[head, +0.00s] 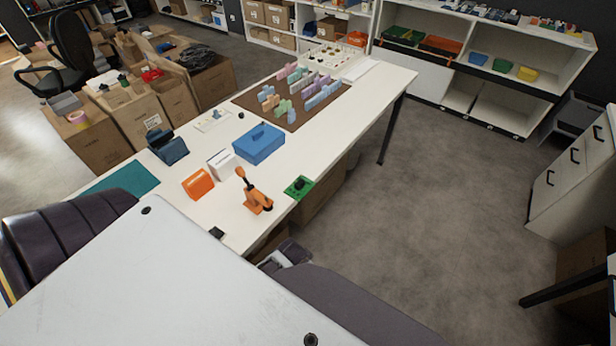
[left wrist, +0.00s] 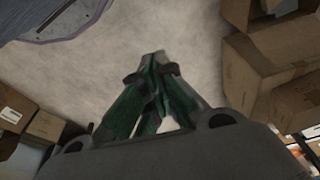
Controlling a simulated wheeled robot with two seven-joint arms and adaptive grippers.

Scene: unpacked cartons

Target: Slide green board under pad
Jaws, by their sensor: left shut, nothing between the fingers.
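The green board (head: 299,187) lies at the right edge of the white table, with a small dark part on top. The board and the tool look apart. I cannot clearly make out a pad on the tool. My left gripper (left wrist: 155,62) is shut and empty in the left wrist view, above the floor. In the head view, my left arm enters at the left, with its gripper hidden. Part of my right arm shows at the bottom, but its fingers do not.
On the table (head: 345,125) are a blue box (head: 258,143), a white box (head: 222,164), an orange block (head: 198,183) and a teal mat (head: 121,179). A brown board (head: 245,98) with pastel pieces lies farther back. Cartons (head: 165,101) stand left.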

